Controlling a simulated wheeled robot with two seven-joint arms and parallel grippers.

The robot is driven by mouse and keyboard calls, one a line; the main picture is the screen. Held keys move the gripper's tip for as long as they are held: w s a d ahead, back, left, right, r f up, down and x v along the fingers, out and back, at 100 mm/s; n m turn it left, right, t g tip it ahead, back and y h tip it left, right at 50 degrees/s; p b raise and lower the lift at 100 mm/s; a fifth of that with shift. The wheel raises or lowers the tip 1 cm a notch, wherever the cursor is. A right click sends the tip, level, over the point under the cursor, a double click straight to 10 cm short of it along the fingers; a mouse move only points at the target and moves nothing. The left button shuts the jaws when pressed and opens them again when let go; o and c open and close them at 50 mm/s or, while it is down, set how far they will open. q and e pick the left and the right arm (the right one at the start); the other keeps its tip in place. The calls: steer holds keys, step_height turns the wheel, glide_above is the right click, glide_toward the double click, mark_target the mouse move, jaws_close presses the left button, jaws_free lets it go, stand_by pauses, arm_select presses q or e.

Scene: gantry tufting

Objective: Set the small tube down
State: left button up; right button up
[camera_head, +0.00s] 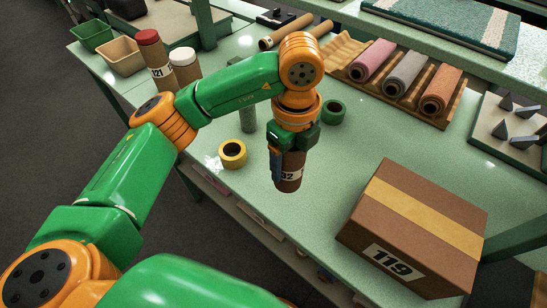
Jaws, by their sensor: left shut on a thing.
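A small brown tube (290,179) with a white label ending in "32" hangs upright in my left gripper (283,160). The gripper points down and is shut on the tube's upper part, hiding much of it. The tube's lower end shows over the front part of the pale green table (330,190). I cannot tell whether it touches the tabletop. My right gripper is not in view.
A taped cardboard box (398,245) marked 119 stands to the right. Yellow (232,154) and green (333,112) tape rolls lie nearby. A red-capped tube (152,58) and a white-capped tube (184,69) stand back left. A wooden rack (445,115) holds coloured rolls.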

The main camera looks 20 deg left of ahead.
arm_select(q)
steer(key=a+f+p, duration=0.1)
steer(key=f, duration=0.1)
steer(key=w+a+f+p, duration=0.1)
steer(key=f, duration=0.2)
steer(key=w+a+f, duration=0.1)
steer(key=f, duration=0.2)
steer(key=shift+w+a+f+p, duration=0.1)
steer(key=shift+w+p, duration=0.15)
steer(key=shift+p, duration=0.15)
steer(key=shift+f, duration=0.1)
steer(key=shift+f, duration=0.1)
steer(key=o, duration=0.9)
steer(key=shift+f+b, duration=0.1)
steer(key=shift+b, duration=0.25)
steer(key=o, duration=0.4)
steer(key=shift+o, duration=0.2)
